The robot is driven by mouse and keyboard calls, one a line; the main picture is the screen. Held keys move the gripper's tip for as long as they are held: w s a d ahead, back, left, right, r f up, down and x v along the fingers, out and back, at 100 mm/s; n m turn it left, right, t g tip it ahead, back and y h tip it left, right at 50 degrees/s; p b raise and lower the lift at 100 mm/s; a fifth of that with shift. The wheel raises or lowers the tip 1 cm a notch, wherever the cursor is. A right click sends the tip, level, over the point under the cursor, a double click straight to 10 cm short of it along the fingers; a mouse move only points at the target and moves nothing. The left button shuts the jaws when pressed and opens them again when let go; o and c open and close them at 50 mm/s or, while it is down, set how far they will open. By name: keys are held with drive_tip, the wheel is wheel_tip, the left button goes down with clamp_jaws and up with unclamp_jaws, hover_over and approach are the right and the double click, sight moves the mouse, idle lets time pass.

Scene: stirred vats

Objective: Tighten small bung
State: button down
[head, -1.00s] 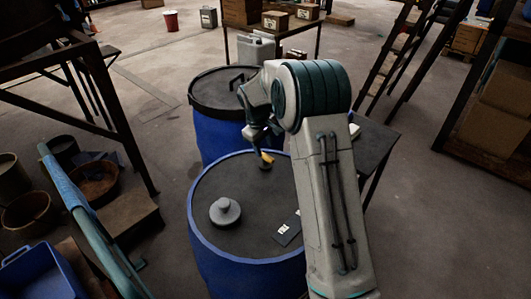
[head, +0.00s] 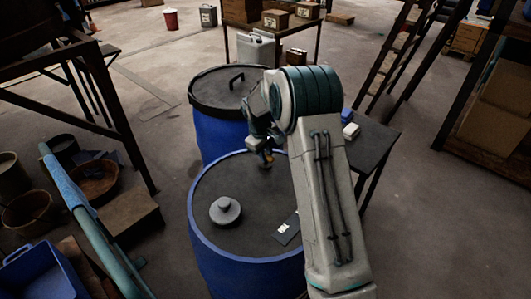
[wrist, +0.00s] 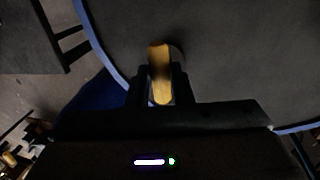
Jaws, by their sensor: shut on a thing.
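The small bung (head: 265,165) sits near the far rim of the blue drum's dark lid (head: 215,185), a dark round base with a yellow grip. My gripper (head: 262,150) is above it, pointing down. In the wrist view the yellow grip of the small bung (wrist: 160,72) lies between the fingers of my gripper (wrist: 160,98), which are shut on it. Its dark round base shows only partly behind the grip. Whether the bung is fully seated cannot be seen.
A larger grey bung (head: 225,211) and a dark card (head: 287,230) with white marks are on the same lid. A second blue drum (head: 220,135) with a handled black lid stands behind. A dark side table (head: 375,150) is at the right.

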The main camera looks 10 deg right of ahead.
drive_tip(key=m+b, duration=0.1)
drive_tip(key=m, duration=0.2)
drive_tip(key=shift+a+m, duration=0.15)
drive_tip(key=shift+m, duration=0.15)
drive_tip(key=m, duration=0.2)
drive_tip(key=m+g, duration=0.1)
drive_tip(key=m, duration=0.1)
drive_tip(key=shift+w+a+m+b, duration=0.1)
drive_tip(key=shift+w+m+b, duration=0.05)
drive_tip(key=shift+m+b, duration=0.2)
drive_tip(key=m+g, duration=0.1)
drive_tip(key=m, duration=0.4)
drive_tip(key=shift+w+r+p, duration=0.1)
drive_tip(key=shift+w+p, duration=0.05)
drive_tip(key=shift+p, duration=0.15)
drive_tip(key=shift+w+m+g+p, duration=0.1)
drive_tip(key=shift+m+g+p, duration=0.3)
drive_tip(key=shift+m, duration=1.95)
drive_tip(key=c, duration=1.3)
unclamp_jaws()
drive_tip(key=shift+y, duration=0.3)
